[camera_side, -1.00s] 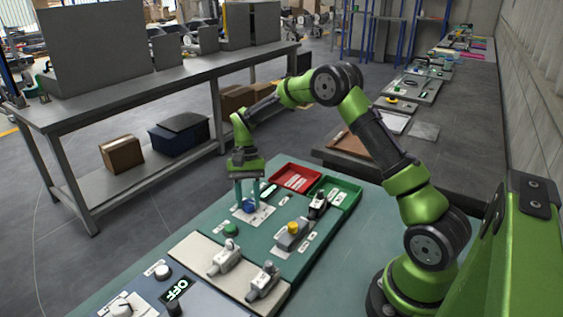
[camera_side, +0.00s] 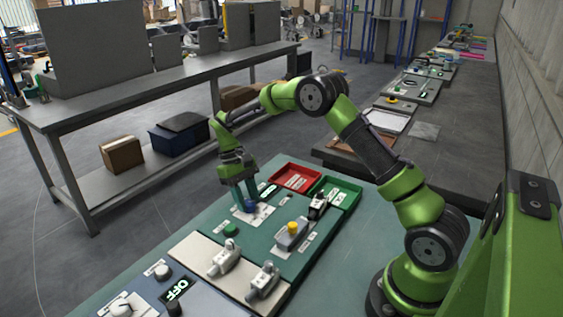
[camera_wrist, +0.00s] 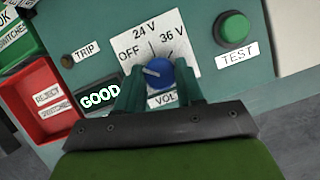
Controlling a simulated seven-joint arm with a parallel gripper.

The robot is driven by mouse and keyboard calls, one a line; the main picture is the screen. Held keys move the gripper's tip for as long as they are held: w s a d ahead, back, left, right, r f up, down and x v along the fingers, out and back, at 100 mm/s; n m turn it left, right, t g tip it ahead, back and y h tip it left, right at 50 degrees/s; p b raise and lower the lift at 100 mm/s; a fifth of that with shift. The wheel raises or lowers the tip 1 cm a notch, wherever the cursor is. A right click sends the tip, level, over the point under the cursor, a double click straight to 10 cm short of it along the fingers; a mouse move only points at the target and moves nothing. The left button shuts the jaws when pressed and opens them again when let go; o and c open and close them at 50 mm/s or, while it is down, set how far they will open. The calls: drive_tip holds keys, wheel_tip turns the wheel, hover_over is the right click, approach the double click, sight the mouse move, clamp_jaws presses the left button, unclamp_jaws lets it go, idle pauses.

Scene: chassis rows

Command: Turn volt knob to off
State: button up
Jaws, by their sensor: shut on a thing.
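The blue volt knob (camera_wrist: 159,74) sits on a white dial plate (camera_wrist: 180,48) marked OFF, 24 V and 36 V, with a VOLT label below it. Its white pointer line points up and left in the wrist view, toward the OFF mark. My gripper (camera_wrist: 158,84) is shut on the knob, one green finger on each side. In the side view my gripper (camera_side: 245,199) leans over the knob (camera_side: 250,206) and its fingers partly hide it.
A green TEST button (camera_wrist: 233,28) is right of the dial in the wrist view. A lit GOOD display (camera_wrist: 100,94), a TRIP lamp (camera_wrist: 67,61) and a red REJECT tray (camera_wrist: 75,121) lie left. A yellow-topped switch (camera_side: 292,229) stands near the knob in the side view.

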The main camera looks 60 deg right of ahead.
idle(0.4)
drive_tip(key=o, duration=1)
drive_tip(key=shift+o, duration=0.2)
drive_tip(key=v, duration=1.2)
